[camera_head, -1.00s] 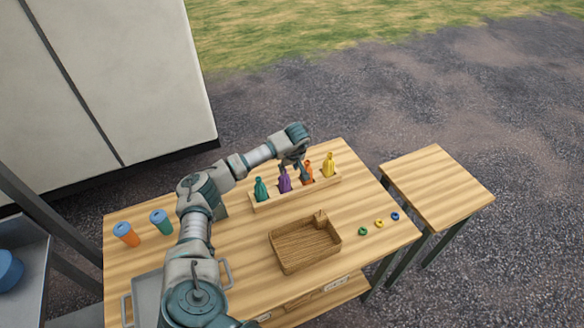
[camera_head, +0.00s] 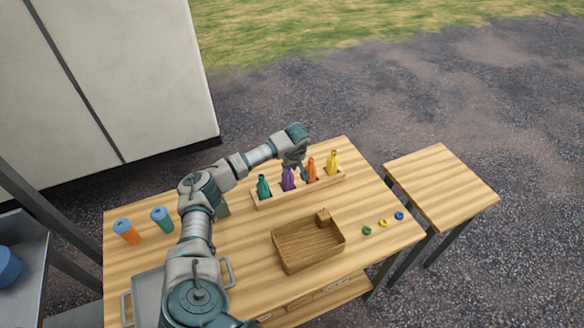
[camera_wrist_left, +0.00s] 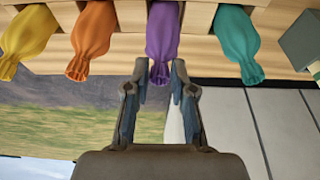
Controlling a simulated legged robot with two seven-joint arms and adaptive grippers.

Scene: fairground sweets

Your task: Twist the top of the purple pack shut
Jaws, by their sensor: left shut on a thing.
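The purple pack (camera_head: 288,181) stands in a wooden rack (camera_head: 262,203) on the table, between the teal pack (camera_head: 263,187) and the orange pack (camera_head: 311,170). In the left wrist view the purple pack (camera_wrist_left: 162,30) hangs from the top of the picture with its gathered neck low. My left gripper (camera_wrist_left: 159,74) is shut on that neck, a finger on each side. In the head view my left gripper (camera_head: 296,168) reaches down at the purple pack's top and partly hides it. My right gripper is not in view.
A yellow pack (camera_head: 333,163) stands at the rack's right end. A wooden tray (camera_head: 308,262) lies in front. Green (camera_head: 367,230), yellow (camera_head: 382,223) and blue (camera_head: 399,216) rings lie to its right. Two cups stand at the left. A smaller table (camera_head: 440,185) at the right is bare.

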